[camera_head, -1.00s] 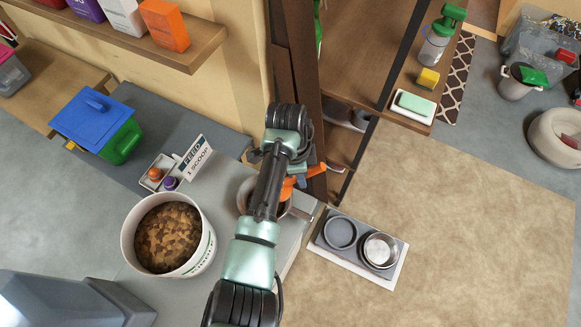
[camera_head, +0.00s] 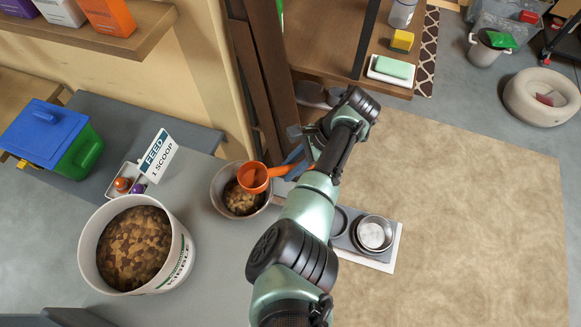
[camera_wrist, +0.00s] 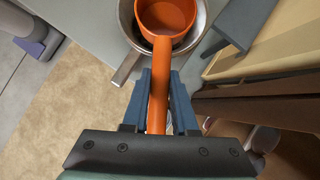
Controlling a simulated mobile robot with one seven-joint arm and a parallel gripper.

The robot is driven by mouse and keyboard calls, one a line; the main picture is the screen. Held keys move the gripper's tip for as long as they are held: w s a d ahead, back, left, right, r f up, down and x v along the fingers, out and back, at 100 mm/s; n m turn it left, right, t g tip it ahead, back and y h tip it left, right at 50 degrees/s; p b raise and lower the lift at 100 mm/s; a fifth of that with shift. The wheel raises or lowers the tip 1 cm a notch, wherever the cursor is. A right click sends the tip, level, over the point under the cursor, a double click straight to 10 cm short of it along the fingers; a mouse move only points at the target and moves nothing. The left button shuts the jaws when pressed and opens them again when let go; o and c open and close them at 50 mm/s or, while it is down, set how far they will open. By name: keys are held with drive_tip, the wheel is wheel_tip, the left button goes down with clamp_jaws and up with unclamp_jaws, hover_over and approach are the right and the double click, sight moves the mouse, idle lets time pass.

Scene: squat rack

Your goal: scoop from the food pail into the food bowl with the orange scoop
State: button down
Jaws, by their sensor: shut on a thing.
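My gripper (camera_head: 298,162) is shut on the handle of the orange scoop (camera_head: 253,178). In the wrist view the blue fingers of my gripper (camera_wrist: 160,88) clasp the handle, and the cup of the scoop (camera_wrist: 166,18) looks empty. The cup is over the metal bowl (camera_head: 220,188) on the grey counter, hiding part of it. Brown kibble shows inside this bowl. The bowl's rim also shows behind the scoop in the wrist view (camera_wrist: 126,18). The white food pail (camera_head: 181,262), filled with brown kibble, stands on the counter to the left.
A feed sign (camera_head: 157,156) and a small tray with an orange and a purple item stand behind the pail. A blue-lidded green bin (camera_head: 50,135) is at left. A wooden post (camera_head: 262,85) rises behind the bowl. Two bowls sit on a floor mat (camera_head: 383,262) at right.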

drive_tip(key=shift+r, duration=0.15)
drive_tip(key=shift+r+p, duration=1.4)
drive_tip(key=shift+p, duration=0.3)
